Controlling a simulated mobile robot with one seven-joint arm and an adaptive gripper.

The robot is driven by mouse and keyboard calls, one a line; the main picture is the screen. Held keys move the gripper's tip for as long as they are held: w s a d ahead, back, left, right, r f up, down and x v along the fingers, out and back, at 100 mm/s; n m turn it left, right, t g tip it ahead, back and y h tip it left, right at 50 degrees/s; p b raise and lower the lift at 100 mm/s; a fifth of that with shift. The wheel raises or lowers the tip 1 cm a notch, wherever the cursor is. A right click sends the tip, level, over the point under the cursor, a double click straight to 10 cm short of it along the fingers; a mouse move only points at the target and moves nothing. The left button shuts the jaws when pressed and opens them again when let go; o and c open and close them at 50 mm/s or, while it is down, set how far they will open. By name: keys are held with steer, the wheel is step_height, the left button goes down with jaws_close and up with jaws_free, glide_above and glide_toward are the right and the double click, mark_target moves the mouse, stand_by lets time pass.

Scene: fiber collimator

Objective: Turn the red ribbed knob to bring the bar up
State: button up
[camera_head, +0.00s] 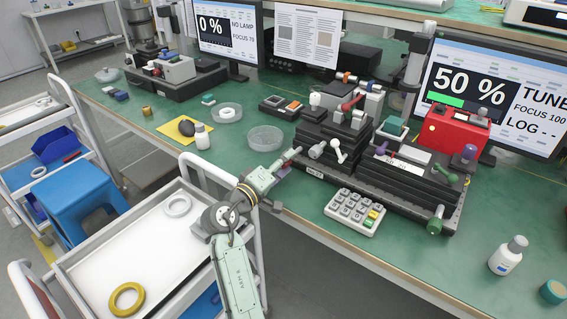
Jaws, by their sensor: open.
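A red knob (352,102) sits on top of the left black stepped stage; its ribs are too small to make out. The right monitor (486,95) reads 50 %, with a short green bar (445,100) under the number. My gripper (294,154) is at the lower left of the left stage, left of and below both red parts. It is small in view and holds nothing that I can see.
The left stage (327,140) has white knobs on its front. A keypad (355,211) lies in front. A red box (455,134) stands before the right monitor. A clear dish (265,138) is left of my gripper. A white bottle (507,256) stands at the right.

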steer(key=v, duration=1.2)
stand_by(1.8)
steer(key=w+d+m+b, duration=0.1)
steer(key=w+d+m, duration=0.1)
steer(key=m, duration=0.2)
steer(key=w+d+m+b, duration=0.1)
steer(key=w+d+m, duration=0.1)
steer(key=w+m, duration=0.1)
steer(key=w+d+m+b, duration=0.2)
steer(key=w+m, duration=0.1)
steer(key=m, duration=0.2)
steer(key=shift+c, duration=0.4)
